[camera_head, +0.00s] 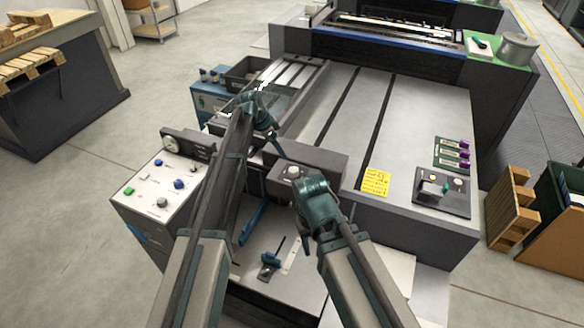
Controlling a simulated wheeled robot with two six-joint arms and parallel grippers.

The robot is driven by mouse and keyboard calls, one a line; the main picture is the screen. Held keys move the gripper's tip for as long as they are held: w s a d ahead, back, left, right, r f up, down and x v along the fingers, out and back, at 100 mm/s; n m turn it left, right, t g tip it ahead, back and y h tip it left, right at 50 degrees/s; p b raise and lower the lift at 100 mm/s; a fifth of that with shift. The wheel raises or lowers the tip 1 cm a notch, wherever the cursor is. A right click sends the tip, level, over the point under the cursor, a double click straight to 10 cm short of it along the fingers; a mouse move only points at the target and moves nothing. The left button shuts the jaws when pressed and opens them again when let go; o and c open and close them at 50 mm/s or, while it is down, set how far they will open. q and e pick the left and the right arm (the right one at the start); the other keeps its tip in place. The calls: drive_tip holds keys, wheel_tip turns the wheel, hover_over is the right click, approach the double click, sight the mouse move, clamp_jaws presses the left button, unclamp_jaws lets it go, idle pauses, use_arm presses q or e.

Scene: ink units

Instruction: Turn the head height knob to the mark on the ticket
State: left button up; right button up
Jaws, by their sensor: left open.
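A yellow ticket (375,182) with writing too small to read lies on the grey machine top, right of centre. A grey block (284,183) with a small pale knob (293,171) on top stands at the machine's near edge. I cannot tell for certain that this is the head height knob, and its mark is too small to read. My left gripper (277,146) is open and empty, pointing down just behind and left of this knob, apart from it as far as I can see. My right gripper (313,190) is close to the block's right side; its fingers cannot be made out.
A control panel (164,186) with coloured buttons is at left, with a round dial (171,144) behind it. A dark panel (442,191) with a green-handled switch is at right, below several purple-ended pieces (453,154). The machine top (405,120) between is mostly clear.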

sight(293, 170)
use_arm(q)
drive_tip(key=b+x, duration=1.2)
drive_tip(key=x, duration=0.1)
drive_tip(key=shift+f, duration=0.3)
drive_tip(key=shift+d, duration=0.1)
clamp_jaws()
